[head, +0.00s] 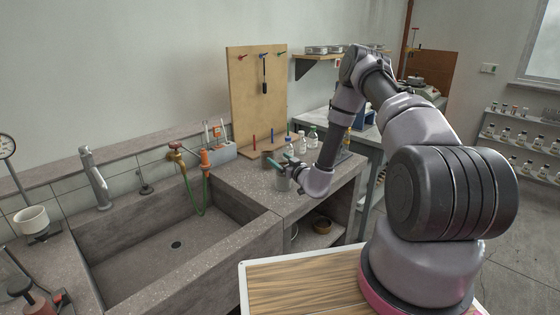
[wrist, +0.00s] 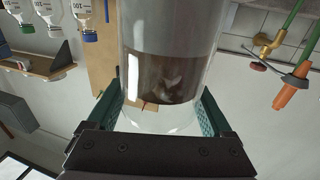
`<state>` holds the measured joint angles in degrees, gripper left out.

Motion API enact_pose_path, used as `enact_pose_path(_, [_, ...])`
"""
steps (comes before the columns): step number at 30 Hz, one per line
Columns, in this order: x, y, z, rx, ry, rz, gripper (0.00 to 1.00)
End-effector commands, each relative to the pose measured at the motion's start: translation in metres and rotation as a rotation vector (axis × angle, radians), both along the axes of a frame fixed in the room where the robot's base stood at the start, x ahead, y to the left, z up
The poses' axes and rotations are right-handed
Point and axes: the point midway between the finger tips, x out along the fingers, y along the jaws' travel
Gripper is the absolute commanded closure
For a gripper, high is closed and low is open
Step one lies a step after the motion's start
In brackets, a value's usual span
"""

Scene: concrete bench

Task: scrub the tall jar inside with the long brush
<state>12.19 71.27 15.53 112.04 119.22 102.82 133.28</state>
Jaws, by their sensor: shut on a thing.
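A clear glass jar (wrist: 165,32) stands between the teal fingers of my gripper (wrist: 162,98) in the wrist view, with a dark brown band (wrist: 170,78) across its glass. My gripper is shut on this jar. I cannot tell whether the jar touches the counter. A dark long-handled tool, perhaps the long brush (head: 264,75), hangs from the wooden pegboard (head: 243,95).
The stone sink (head: 150,250) is empty, with a grey tap (head: 96,180) and a brass tap with green hose (head: 190,185). A grey rack (head: 220,150) holds upright tubes. An open shelf (head: 318,238) lies below.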

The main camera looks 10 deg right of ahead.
Motion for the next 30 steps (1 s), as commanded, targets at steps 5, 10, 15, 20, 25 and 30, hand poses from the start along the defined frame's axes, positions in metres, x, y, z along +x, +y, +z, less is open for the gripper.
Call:
enact_pose_path(5, [0.000,0.000,-0.004,0.001,0.000,-0.001,1.00])
enact_pose_path(10, [0.000,0.000,-0.003,0.000,0.001,0.000,0.00])
enact_pose_path(15, [0.000,0.000,0.000,0.000,0.000,0.000,0.00])
enact_pose_path(20, [-0.018,-0.009,-0.001,0.001,0.005,-0.002,0.00])
enact_pose_path(25, [-0.053,-0.024,-0.001,0.002,0.006,-0.004,0.00])
enact_pose_path(30, [-0.085,-0.036,-0.001,0.002,0.006,-0.003,0.00])
